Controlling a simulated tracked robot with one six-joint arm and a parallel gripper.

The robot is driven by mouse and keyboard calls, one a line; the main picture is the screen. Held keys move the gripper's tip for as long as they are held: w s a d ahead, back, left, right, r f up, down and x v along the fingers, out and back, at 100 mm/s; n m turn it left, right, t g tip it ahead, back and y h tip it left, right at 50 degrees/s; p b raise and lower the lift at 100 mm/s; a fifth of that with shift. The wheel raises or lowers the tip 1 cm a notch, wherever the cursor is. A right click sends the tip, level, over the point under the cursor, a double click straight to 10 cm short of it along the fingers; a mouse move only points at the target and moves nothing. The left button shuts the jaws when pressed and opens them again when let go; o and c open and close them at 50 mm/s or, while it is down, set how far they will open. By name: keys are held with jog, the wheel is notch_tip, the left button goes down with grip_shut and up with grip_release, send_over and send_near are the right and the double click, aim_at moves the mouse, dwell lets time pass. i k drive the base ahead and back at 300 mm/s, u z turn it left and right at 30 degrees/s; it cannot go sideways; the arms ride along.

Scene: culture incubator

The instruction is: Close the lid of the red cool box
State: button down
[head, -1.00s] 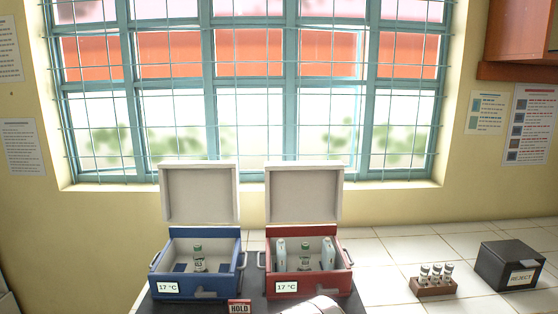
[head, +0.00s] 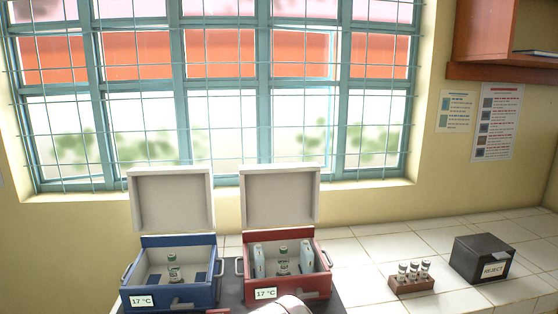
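The red cool box (head: 318,286) stands on the counter near the bottom centre of the head view. Its white lid (head: 279,198) is raised upright at the back, so the box is open. Inside are a green-capped vial (head: 283,262) and two pale upright packs (head: 259,261), one at each side. A "17 °C" label is on its front. A pale rounded part of my arm shows at the bottom edge in front of the box. My gripper's fingers are not in view.
A blue cool box (head: 205,294) stands open just left, its lid (head: 172,199) upright and a vial (head: 173,268) inside. To the right are a rack with several vials (head: 411,286) and a black REJECT box (head: 482,259). Tiles between are clear. A barred window is behind.

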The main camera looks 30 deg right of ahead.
aim_at(276, 194)
jog(key=i, duration=0.9)
jog(key=u, duration=0.05)
